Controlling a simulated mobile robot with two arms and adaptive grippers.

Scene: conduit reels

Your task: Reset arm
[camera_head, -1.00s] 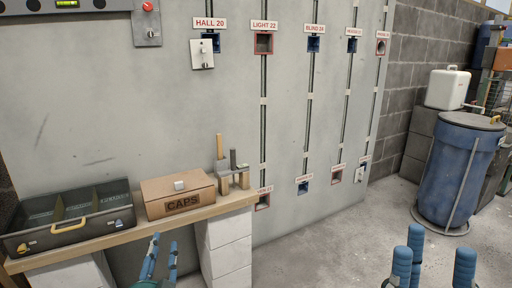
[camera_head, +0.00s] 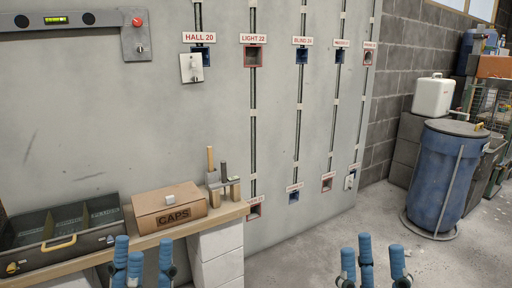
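My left gripper (camera_head: 143,262) is at the bottom left, its blue fingers pointing up in front of the bench edge. Its fingers stand apart and nothing shows between them. My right gripper (camera_head: 372,264) is at the bottom centre right over the bare floor. Its blue fingers are spread and hold nothing that I can see. Both grippers are apart from the wall and the boxes; the arms behind them are mostly out of the picture.
A wooden bench (camera_head: 140,246) on white blocks carries an open divided toolbox (camera_head: 75,244), a CAPS box (camera_head: 170,208) and a small tool holder (camera_head: 223,188). The grey wall panel (camera_head: 110,110) has labelled conduit boxes. A blue barrel (camera_head: 441,178) stands right. The floor between is clear.

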